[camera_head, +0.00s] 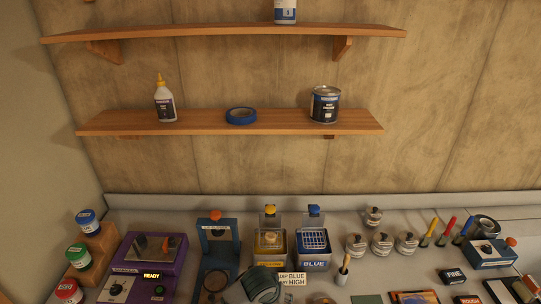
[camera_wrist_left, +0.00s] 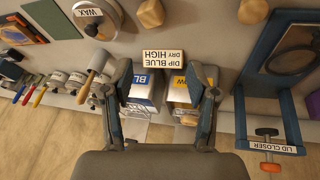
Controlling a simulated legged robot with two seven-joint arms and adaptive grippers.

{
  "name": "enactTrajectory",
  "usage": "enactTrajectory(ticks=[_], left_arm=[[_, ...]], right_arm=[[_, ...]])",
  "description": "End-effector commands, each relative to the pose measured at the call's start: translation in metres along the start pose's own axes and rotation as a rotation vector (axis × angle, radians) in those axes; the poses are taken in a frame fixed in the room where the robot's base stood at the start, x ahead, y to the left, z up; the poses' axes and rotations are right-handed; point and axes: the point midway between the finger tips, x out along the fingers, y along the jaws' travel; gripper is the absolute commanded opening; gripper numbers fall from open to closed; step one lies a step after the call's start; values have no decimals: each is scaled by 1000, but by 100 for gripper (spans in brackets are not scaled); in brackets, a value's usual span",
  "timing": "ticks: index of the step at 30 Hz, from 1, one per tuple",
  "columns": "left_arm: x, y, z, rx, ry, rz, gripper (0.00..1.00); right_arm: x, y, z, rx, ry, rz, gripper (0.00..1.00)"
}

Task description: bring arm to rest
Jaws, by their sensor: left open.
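My left gripper (camera_wrist_left: 160,72) shows in the wrist view with its two fingers spread apart and nothing between them. Beyond the fingers are a blue-labelled tank (camera_wrist_left: 143,88), a yellow-labelled tank (camera_wrist_left: 180,92) and a white card (camera_wrist_left: 163,58) reading "DIP BLUE DRY HIGH". I cannot tell how far the fingers are from them. In the head view, a dark rounded shape (camera_head: 262,284) at the bottom edge may be part of my left arm; no fingers are clear there. My right gripper is in neither view.
In the head view the blue tank (camera_head: 313,247) and yellow tank (camera_head: 270,243) stand mid-bench. A blue-framed lid closer (camera_head: 236,247) and purple device (camera_head: 120,282) stand left; several pale jars (camera_head: 381,243) stand right. A lower shelf (camera_head: 275,121) holds a bottle, tape and can.

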Motion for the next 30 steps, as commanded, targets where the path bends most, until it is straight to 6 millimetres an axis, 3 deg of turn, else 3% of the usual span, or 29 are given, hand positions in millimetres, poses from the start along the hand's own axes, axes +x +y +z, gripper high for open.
enactTrajectory(ticks=[5, 8, 13, 21, 30], left_arm=[[29, -10, 55, 11, 5, 108, 59], [41, -30, 92, -1, 26, 134, 59], [53, -81, 163, -30, 46, 86, 59], [46, -146, 250, -31, 16, -61, 59], [22, -198, 325, 2, -58, -215, 59]], right_arm=[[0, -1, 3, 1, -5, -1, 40], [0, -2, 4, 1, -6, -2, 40], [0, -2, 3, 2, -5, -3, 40], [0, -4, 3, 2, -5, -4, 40], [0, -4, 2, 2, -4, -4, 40]])
